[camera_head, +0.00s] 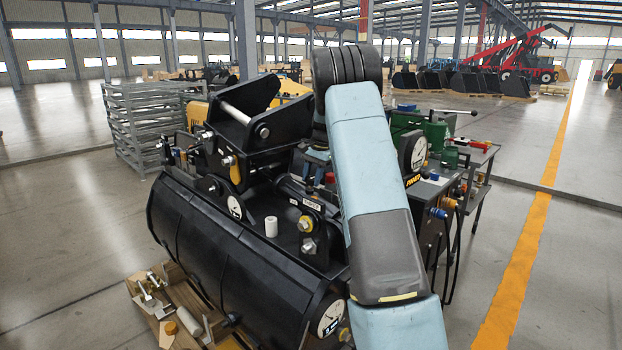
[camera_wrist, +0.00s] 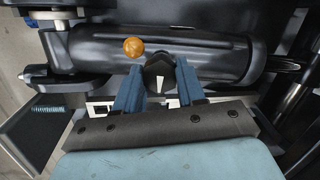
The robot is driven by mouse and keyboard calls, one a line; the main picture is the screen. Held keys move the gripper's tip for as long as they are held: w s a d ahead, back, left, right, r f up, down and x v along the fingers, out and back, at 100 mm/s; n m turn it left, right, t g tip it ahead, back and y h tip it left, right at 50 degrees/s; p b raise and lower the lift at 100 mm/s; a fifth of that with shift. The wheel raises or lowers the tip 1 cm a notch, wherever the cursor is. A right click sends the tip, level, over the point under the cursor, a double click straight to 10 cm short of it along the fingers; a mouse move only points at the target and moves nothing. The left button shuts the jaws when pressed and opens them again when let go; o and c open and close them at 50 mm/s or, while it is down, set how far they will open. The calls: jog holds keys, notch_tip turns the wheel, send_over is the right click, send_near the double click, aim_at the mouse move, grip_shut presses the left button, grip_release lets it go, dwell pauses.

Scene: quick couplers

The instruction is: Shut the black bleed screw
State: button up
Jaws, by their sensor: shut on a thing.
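In the wrist view, a black faceted knob (camera_wrist: 158,70), which looks like the black bleed screw, stands in front of a black cylinder (camera_wrist: 205,52). My gripper (camera_wrist: 157,82) has its two blue fingers on either side of this knob, shut on it. An orange round cap (camera_wrist: 133,47) sits just left of the knob, apart from the fingers. In the head view my arm covers much of the middle, and I cannot make out the knob there.
A large black bucket (camera_head: 225,255) with a coupler (camera_head: 262,125) on top fills the head view's centre left. A wooden tray (camera_head: 185,295) of small parts lies at front left. A bench with green equipment (camera_head: 437,133) and hoses stands at right.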

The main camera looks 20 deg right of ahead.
jog(key=o, duration=1.1)
jog(key=shift+d, duration=0.1)
jog(key=shift+c, duration=0.2)
jog(key=v, duration=1.3)
jog(key=shift+r, duration=0.3)
